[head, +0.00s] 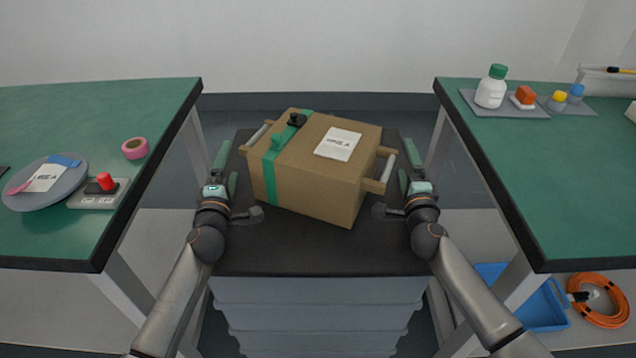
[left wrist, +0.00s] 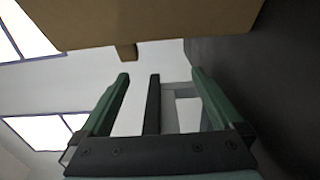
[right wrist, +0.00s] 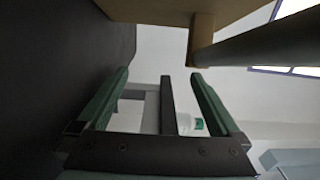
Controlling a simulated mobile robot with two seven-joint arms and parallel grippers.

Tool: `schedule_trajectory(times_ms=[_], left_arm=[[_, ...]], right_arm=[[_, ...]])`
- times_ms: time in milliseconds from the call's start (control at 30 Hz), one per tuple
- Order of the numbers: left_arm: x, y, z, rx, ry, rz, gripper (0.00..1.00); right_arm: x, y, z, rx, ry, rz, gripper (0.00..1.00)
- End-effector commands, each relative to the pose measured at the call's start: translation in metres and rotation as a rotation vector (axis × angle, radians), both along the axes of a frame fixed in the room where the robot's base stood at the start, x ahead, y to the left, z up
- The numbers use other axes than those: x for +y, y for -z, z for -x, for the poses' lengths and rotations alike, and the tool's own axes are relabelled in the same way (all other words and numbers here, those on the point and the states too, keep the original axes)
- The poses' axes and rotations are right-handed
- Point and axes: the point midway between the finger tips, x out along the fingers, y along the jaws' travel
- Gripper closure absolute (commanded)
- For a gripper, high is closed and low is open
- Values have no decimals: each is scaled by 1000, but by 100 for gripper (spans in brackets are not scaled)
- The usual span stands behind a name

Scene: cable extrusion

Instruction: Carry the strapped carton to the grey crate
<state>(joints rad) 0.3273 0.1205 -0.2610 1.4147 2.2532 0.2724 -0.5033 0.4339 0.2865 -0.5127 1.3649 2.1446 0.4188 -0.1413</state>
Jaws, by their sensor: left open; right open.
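The strapped carton (head: 312,188) is brown, with a green strap (head: 270,176), a black piece on top and a white label (head: 338,144). It sits slightly turned on a black top (head: 310,255). It has a bar handle on its left (head: 258,134) and right (head: 387,168) sides. My left gripper (head: 227,172) is open and empty, left of the carton. My right gripper (head: 410,172) is open and empty, right of the right handle. The carton shows above the fingers in the left wrist view (left wrist: 140,20); the handle bar shows in the right wrist view (right wrist: 265,42). I cannot identify a separate grey crate.
Grey tiers (head: 315,310) stand under the black top. Green-topped tables flank me: the left (head: 60,120) holds a plate, pink tape and a red-knobbed box; the right (head: 540,180) holds a bottle and small items. A blue bin (head: 545,310) and orange cable coil (head: 598,300) lie low right.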

Motion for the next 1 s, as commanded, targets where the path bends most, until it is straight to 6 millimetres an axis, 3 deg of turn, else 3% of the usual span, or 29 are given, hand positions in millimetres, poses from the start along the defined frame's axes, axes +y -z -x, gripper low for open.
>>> schedule_trajectory(times_ms=[600, 833, 1000], left_arm=[[-1, 1, 99, 1, 4, -1, 0], [-1, 0, 110, 0, 3, 1, 0], [-1, 0, 110, 0, 3, 1, 0]], right_arm=[[0, 0, 0, 0, 0, 0, 0], [0, 0, 3, 0, 0, 0, 0], [0, 1, 20, 0, -1, 2, 0]])
